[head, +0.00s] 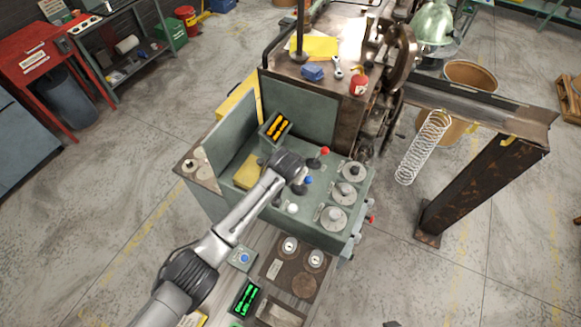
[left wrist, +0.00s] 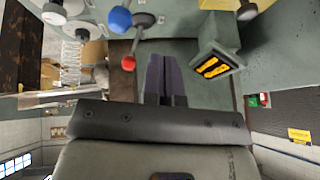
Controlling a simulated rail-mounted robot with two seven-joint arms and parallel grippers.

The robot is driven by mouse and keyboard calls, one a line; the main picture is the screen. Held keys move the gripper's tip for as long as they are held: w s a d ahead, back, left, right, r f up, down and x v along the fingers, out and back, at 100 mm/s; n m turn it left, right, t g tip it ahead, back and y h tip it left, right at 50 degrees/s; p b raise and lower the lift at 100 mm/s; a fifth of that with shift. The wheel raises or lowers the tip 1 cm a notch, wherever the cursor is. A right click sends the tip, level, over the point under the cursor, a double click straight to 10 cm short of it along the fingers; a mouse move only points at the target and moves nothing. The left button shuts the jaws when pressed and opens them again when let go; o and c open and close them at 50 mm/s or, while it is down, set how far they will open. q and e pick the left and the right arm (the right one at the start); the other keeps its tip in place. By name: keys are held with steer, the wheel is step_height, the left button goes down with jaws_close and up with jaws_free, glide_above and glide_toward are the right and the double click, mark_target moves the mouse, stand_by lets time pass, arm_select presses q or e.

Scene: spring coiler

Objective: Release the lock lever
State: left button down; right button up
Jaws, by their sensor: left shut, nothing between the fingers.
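Several knobbed levers stand on the green console (head: 327,178). One has a red knob (head: 325,150), one a blue knob (head: 308,180) and one a white knob (head: 292,208). I cannot tell which is the lock lever. My left gripper (head: 300,187) is over the console beside the blue knob, its fingers mostly hidden by the wrist. In the left wrist view my left gripper (left wrist: 162,72) is shut and empty. The red knob (left wrist: 128,62) and blue knob (left wrist: 120,18) show left of the fingers, apart from them. My right gripper is not in view.
An orange-lit display box (head: 275,127) stands behind the wrist; it also shows in the left wrist view (left wrist: 212,62). Grey dials (head: 333,218) line the console's right side. A coil spring (head: 423,147) hangs further right. A lower panel with a green display (head: 245,298) lies in front.

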arm_select(q)
steer(key=v, duration=0.5)
steer(key=shift+s+r+b, duration=0.1)
steer(key=shift+r+b, duration=0.05)
steer(key=shift+b, duration=0.15)
stand_by(0.4)
